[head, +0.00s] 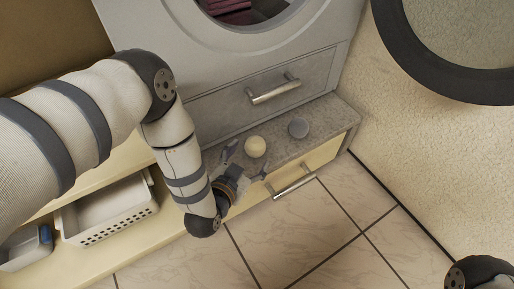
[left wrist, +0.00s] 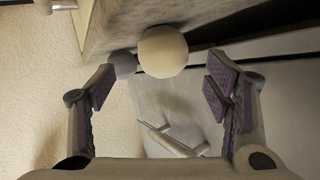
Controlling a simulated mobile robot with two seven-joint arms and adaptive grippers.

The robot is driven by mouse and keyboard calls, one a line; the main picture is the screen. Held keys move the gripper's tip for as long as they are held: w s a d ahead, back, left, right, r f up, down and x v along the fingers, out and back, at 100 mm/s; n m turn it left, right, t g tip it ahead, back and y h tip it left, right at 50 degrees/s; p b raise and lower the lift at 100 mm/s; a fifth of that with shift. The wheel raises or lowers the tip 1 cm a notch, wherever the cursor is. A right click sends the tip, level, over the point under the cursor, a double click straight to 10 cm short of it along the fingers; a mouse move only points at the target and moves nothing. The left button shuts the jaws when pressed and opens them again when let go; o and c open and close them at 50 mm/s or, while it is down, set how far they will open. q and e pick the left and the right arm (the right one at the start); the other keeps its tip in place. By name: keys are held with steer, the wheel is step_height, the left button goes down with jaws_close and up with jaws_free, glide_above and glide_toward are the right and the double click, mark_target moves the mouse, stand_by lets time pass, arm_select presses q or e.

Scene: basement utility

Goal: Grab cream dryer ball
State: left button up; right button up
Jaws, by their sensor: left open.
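The cream dryer ball (head: 256,146) sits on a grey stone-like ledge below the washing machine. A grey ball (head: 298,128) sits to its right on the same ledge. My left gripper (head: 247,161) is open and empty, with its fingers close to the cream ball on its near left side. In the left wrist view the cream ball (left wrist: 163,52) shows ahead, between and beyond the open fingers (left wrist: 160,92). Whether the fingers touch anything is not clear. My right gripper is not in view.
The ledge (head: 335,112) is narrow, with a drawer handle (head: 294,186) on its front and another handle (head: 274,90) on the drawer above. A white perforated basket (head: 107,212) stands at the left. Tiled floor (head: 310,235) lies open in front.

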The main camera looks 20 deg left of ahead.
mark_target(251, 152)
arm_select(q)
steer(key=b+x, duration=0.1)
steer(key=x, duration=0.1)
steer(key=b+x, duration=0.1)
steer(key=x, duration=0.1)
steer(key=shift+w+a+f, duration=0.2)
steer(key=shift+w+f, duration=0.05)
steer(key=shift+f, duration=0.1)
steer(key=shift+w, duration=0.15)
steer(key=shift+r, duration=0.15)
steer(key=c, duration=1.2)
